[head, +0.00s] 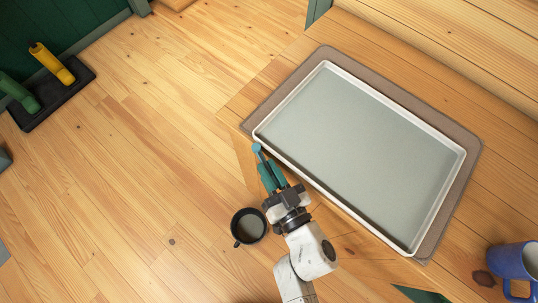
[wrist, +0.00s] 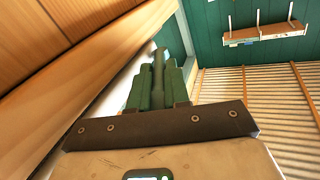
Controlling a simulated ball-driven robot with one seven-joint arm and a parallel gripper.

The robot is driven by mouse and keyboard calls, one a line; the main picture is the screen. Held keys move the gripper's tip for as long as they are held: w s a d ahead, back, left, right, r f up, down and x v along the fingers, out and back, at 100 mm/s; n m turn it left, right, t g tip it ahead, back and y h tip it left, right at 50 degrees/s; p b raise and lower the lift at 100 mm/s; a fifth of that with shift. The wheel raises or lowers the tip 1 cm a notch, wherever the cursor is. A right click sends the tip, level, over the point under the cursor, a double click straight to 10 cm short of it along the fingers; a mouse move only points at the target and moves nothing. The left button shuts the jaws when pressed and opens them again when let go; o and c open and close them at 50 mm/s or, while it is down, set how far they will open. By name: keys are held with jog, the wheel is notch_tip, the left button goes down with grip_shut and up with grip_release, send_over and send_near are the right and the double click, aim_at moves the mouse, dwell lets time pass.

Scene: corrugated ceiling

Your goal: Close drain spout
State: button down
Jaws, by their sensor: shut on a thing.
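A wide shallow grey-green tray with a white rim (head: 262,137) lies on a brown mat on the wooden table. A small teal piece (head: 257,148), apparently the drain spout, sits by the tray's lower-left edge. My gripper (head: 270,175) has teal fingers shut on this piece, just outside the rim. In the wrist view the green fingers (wrist: 158,90) close around a slim green bar (wrist: 159,58), whose end sticks out beyond them. The joint between spout and tray is too small to make out.
A dark round cup or bucket (head: 249,226) is beside my wrist, below the table edge. A blue mug (head: 513,262) and a small brown object (head: 484,278) stand at the lower right.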

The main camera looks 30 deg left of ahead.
jog(key=shift+f, duration=0.1)
jog(key=c, duration=1.1)
grip_release()
jog(key=b+v, duration=0.1)
jog(key=v, duration=0.9)
jog(key=shift+s+d, duration=0.2)
jog(key=shift+d, duration=0.15)
